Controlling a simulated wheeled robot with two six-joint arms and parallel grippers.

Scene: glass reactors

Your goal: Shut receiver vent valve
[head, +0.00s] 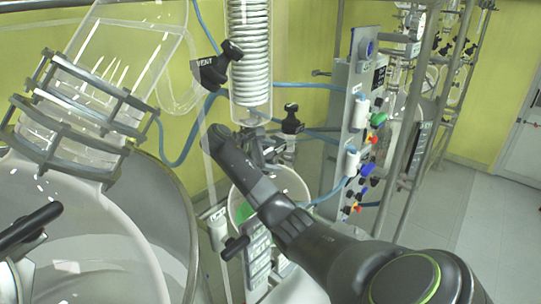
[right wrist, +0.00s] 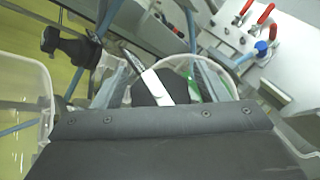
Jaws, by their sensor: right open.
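A black valve knob with a dark tag reading VENT (head: 212,72) is at the upper middle of the head view, left of the glass coil. Another black valve knob (head: 291,120) is below the coil on the right; I cannot tell which one is the receiver's vent. The round glass receiver (head: 297,186) holds green liquid and is partly hidden behind my right arm. My right gripper (head: 268,152) is open just above it. In the right wrist view, a black part with a white strip (right wrist: 152,88) shows between the open fingers. A black knob (right wrist: 70,45) is left of them.
A white panel (head: 352,130) with coloured valves stands right of the gripper. Blue hoses (head: 318,131) cross behind it. A large glass vessel (head: 75,245) with a clamped neck fills the left. Metal posts (head: 420,130) stand right; the floor beyond is clear.

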